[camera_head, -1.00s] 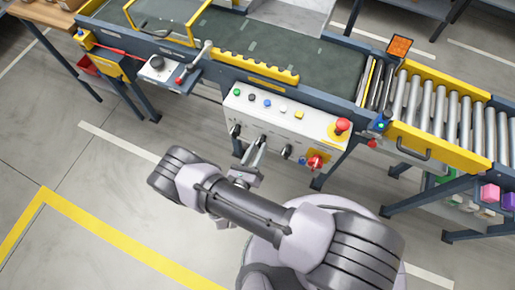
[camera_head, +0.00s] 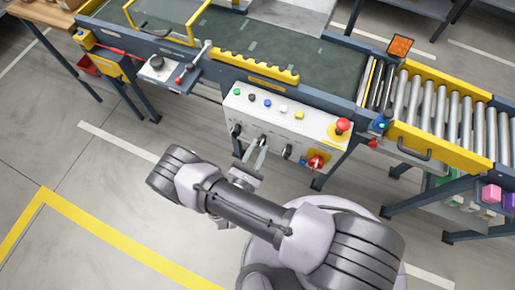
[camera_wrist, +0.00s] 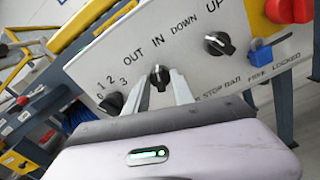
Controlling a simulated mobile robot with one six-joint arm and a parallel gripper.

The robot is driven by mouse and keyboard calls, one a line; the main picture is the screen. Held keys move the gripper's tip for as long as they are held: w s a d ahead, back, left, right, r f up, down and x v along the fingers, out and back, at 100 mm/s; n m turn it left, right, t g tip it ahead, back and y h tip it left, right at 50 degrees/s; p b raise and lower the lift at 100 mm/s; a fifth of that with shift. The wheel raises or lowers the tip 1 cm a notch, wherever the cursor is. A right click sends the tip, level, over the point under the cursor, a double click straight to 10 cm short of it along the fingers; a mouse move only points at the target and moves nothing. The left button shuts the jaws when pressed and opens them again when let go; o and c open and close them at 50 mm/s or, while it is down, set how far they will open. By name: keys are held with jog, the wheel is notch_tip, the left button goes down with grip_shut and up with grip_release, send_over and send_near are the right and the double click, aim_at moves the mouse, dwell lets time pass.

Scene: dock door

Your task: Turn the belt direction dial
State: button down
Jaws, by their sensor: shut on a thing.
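The belt direction dial (camera_wrist: 159,73) is a black knob with a white mark, set below the OUT and IN labels on the sloping light panel (camera_wrist: 90,70). In the wrist view its mark points roughly up, towards IN. My gripper (camera_wrist: 168,88) is shut on this dial, one finger on each side, and the fingers hide its lower part. In the head view my gripper (camera_head: 260,146) reaches the panel's lower row of dials, and the dial (camera_head: 263,139) is partly covered.
A 1-2-3 dial (camera_wrist: 112,103) and a DOWN-UP dial (camera_wrist: 218,43) flank it closely. A red emergency button (camera_head: 342,125) and a red switch (camera_head: 316,162) sit at the panel's right. The conveyor (camera_head: 300,55) runs behind. Open floor (camera_head: 90,190) lies left.

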jog(key=shift+m, duration=1.1)
jog(key=c, duration=1.5)
grip_release()
jog(key=shift+o, duration=0.2)
jog(key=p+v, duration=0.3)
jog(key=v, duration=1.4)
jog(key=shift+s, duration=0.25)
jog(key=shift+a, duration=0.15)
